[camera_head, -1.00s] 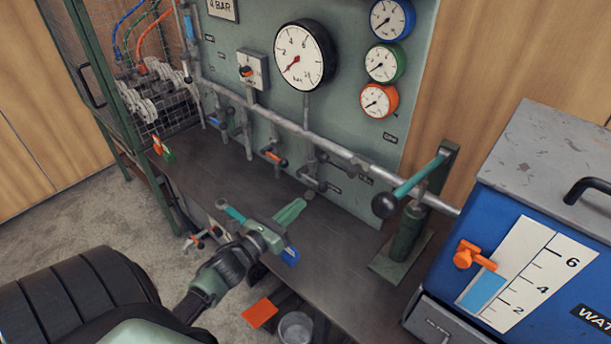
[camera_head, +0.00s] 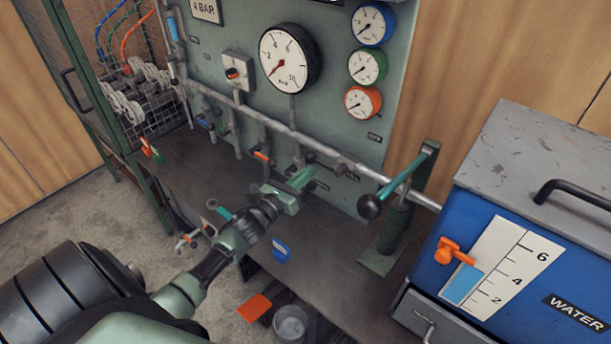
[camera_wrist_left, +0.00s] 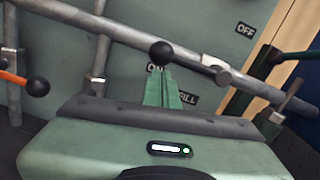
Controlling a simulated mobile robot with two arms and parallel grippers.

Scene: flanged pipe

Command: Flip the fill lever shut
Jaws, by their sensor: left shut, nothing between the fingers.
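My left gripper (camera_head: 306,176) is shut and empty, reaching over the bench to the pipework on the green panel. In the left wrist view its green fingers (camera_wrist_left: 162,88) point at a black ball knob (camera_wrist_left: 162,53), which looks to be the end of the fill lever. The knob shows just past the fingertips, in front of the grey pipe; I cannot tell whether they touch. A FILL label (camera_wrist_left: 187,98) shows right of the fingers, and another label is partly covered. The lever's shaft is hidden. My right gripper is not in view.
An orange lever with a black knob (camera_wrist_left: 37,87) is left of the fingers. A hand pump (camera_head: 395,225) with a black-knobbed handle (camera_head: 370,206) stands right of the gripper. The blue water tank (camera_head: 545,265) is further right. The bench (camera_head: 310,260) front is mostly clear.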

